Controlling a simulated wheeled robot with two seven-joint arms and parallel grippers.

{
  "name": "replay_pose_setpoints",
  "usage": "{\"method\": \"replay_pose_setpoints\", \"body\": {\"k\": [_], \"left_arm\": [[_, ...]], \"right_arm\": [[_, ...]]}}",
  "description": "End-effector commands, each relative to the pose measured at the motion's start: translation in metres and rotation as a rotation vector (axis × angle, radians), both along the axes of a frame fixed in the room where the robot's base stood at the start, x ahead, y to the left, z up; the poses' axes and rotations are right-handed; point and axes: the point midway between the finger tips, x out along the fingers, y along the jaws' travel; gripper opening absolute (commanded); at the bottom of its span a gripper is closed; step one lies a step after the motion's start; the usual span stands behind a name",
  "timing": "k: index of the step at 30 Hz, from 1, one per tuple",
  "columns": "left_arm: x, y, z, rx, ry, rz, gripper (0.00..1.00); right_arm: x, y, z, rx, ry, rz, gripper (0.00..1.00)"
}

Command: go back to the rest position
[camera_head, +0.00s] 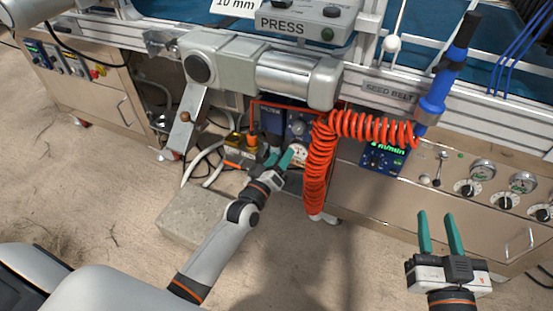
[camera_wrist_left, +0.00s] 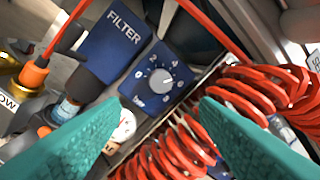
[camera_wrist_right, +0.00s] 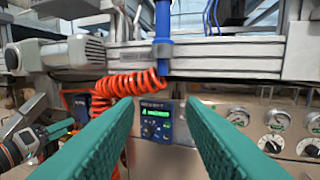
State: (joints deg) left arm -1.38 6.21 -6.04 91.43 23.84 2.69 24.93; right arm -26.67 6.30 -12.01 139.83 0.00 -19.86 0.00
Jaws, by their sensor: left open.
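My left gripper (camera_head: 280,158) reaches in under the machine, its green fingers close to the blue pressure knob unit (camera_head: 298,126) and the blue filter (camera_head: 271,118). In the left wrist view its fingers (camera_wrist_left: 160,130) are apart with nothing between them; the dial knob (camera_wrist_left: 161,80) lies beyond them, next to the block marked FILTER (camera_wrist_left: 115,40). My right gripper (camera_head: 440,232) stands in front of the right panel, fingers apart and empty. In the right wrist view its fingers (camera_wrist_right: 160,125) point toward the blue display unit (camera_wrist_right: 156,121).
A coiled orange hose (camera_head: 320,165) hangs just right of my left gripper. A concrete block (camera_head: 190,214) lies on the floor. Gauges and knobs (camera_head: 467,188) line the right panel. The floor between my arms is clear.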

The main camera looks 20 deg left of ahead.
Motion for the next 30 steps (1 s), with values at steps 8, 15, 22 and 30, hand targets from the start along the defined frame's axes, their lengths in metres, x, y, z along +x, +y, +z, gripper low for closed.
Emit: {"method": "replay_pose_setpoints", "body": {"k": [8, 15, 22, 30], "left_arm": [[-0.014, 0.001, 0.0, 0.0, 0.001, -0.001, 0.56], [-0.014, 0.001, 0.0, 0.0, 0.0, 0.0, 0.56], [-0.014, 0.001, 0.0, 0.001, 0.0, 0.0, 0.56], [-0.056, -0.031, 0.033, 0.21, -0.008, -0.077, 0.56]], "right_arm": [[-0.002, -0.003, -0.016, -0.026, 0.1, -0.006, 0.36], [-0.002, -0.003, -0.016, -0.026, 0.102, -0.006, 0.36], [-0.002, -0.003, -0.016, -0.026, 0.1, -0.006, 0.36], [-0.002, -0.003, -0.016, -0.026, 0.099, -0.006, 0.36]]}}
